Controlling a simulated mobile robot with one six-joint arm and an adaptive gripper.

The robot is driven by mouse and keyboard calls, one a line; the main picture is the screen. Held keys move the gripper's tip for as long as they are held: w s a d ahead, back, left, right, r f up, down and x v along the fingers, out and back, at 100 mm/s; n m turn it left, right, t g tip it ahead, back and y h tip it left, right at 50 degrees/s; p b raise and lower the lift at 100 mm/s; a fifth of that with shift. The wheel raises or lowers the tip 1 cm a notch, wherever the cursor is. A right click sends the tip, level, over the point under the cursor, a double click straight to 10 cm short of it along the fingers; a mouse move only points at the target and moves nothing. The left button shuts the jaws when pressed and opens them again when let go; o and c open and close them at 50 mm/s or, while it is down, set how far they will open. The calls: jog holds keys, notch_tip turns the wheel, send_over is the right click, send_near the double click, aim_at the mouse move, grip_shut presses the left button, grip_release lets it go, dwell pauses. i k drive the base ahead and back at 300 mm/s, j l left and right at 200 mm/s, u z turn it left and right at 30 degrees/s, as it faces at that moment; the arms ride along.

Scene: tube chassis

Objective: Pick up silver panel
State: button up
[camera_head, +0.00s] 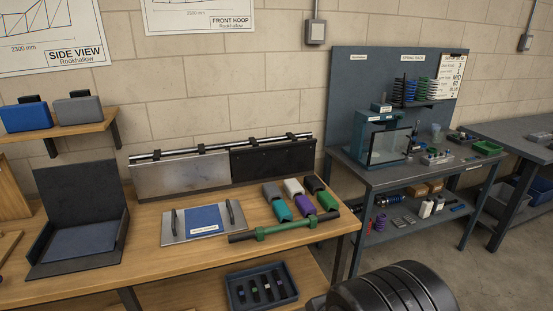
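A silver panel (180,175) stands upright at the back of the wooden workbench, below a metal rail with black clamps. A black panel (272,158) is beside it on the right. A second silver plate (176,228) lies on the bench in front, with two dark handles and a blue patch bearing a small label. I cannot tell from the picture alone which of the two silver pieces the task names. My gripper is not in view.
A shelf (65,138) juts out above left. A dark tray (262,285) sits below. A grey-blue bench (385,178) stands right.

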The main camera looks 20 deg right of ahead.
aim_at(157, 177)
jog(key=z, duration=4.1)
jog(key=u, duration=4.3)
jog(key=i+j+u, duration=0.1)
jog(key=i, duration=0.4)
